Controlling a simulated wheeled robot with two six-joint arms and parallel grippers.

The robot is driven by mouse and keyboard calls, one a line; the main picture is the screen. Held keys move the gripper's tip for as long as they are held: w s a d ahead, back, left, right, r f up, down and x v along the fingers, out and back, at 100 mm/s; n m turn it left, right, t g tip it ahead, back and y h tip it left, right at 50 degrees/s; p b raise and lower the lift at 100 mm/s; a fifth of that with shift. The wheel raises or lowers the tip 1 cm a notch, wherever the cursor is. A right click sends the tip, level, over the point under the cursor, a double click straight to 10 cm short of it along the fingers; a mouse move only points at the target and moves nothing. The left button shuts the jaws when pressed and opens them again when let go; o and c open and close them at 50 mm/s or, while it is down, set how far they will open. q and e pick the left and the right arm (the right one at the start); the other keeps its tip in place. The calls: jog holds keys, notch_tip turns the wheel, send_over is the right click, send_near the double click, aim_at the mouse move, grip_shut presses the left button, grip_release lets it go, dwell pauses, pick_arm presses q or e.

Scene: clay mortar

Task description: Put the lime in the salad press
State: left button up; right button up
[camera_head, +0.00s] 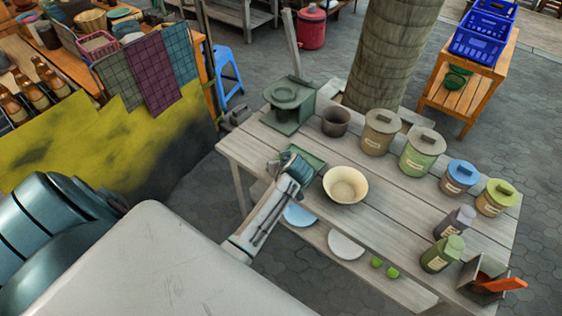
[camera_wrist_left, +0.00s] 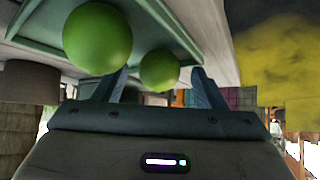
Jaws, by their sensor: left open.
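The salad press (camera_head: 285,115), a grey-green device with a round top and a raised lever, stands at the table's left back corner. My left gripper (camera_head: 295,166) is just in front of it, over a small green tray (camera_head: 316,157). The left wrist view looks upside down; there the tray (camera_wrist_left: 45,38) holds two limes. One lime (camera_wrist_left: 158,70) shows between my open fingers; I cannot tell whether they touch it. The other lime (camera_wrist_left: 97,38) is beside it. My gripper hides both limes in the head view. My right gripper is not in view.
A cream bowl (camera_head: 346,185) is close right of my gripper, with a dark pot (camera_head: 336,122) behind it. Several lidded canisters (camera_head: 421,151) line the table's back and right. Plates (camera_head: 346,246) and two green round fruits (camera_head: 392,272) lie on the lower shelf.

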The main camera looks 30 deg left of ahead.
pick_arm(q)
jog(key=shift+c, duration=0.4)
jog(key=c, duration=1.1)
jog(key=shift+o, duration=0.2)
jog(key=shift+r, duration=0.1)
